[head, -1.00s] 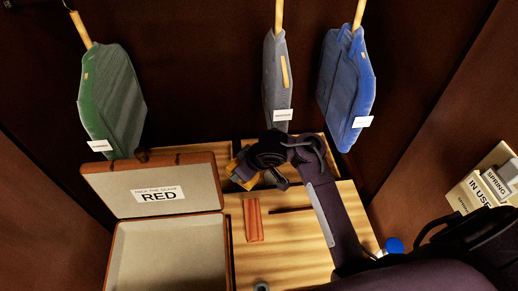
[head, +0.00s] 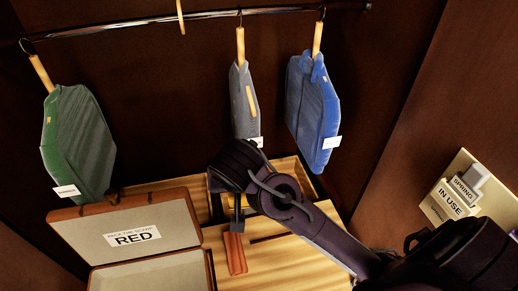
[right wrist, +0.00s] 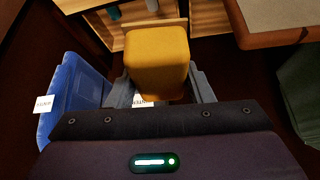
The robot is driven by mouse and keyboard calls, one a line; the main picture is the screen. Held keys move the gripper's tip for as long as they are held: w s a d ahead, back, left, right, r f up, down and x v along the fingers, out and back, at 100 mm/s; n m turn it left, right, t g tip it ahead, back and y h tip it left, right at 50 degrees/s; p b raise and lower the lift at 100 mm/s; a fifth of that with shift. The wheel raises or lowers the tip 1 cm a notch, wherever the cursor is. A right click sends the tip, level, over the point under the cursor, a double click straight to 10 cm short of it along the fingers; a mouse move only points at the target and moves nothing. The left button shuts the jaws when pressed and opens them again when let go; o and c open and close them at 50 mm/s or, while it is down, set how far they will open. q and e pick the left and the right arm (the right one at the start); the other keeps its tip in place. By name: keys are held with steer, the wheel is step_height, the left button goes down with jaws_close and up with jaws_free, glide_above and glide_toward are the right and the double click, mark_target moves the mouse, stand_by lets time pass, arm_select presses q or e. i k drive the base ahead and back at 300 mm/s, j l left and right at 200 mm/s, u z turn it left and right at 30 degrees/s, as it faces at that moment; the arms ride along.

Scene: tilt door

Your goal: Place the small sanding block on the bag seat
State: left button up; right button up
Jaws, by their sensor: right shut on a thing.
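My right gripper (right wrist: 163,88) is shut on a mustard-yellow block (right wrist: 157,62), which fills the space between its fingers in the right wrist view. In the head view my right gripper (head: 237,213) points down over the wooden surface, and the yellow block is hidden behind my wrist. I cannot tell for sure which part is the bag seat. A reddish-brown upright strip (head: 236,256) stands on the wooden top (head: 275,262) just below the gripper. My left gripper is not in view.
An open case (head: 150,215) labelled RED stands at the left. Green (head: 75,150), grey (head: 241,100) and blue (head: 313,115) garments hang from a rail (head: 215,13) behind. An IN USE holder (head: 450,200) is on the right wall. An open compartment (head: 285,170) lies behind my arm.

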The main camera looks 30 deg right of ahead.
mark_target(296, 272)
steer(key=k+l+z, duration=0.15)
steer(key=k+z, duration=0.3)
steer(key=k, duration=0.2)
steer(key=i+j+z, duration=0.15)
steer(key=j+z, duration=0.25)
steer(key=i+j+z, duration=0.15)
steer(key=j+z, duration=0.25)
steer(key=j, duration=0.15)
steer(key=i, duration=0.05)
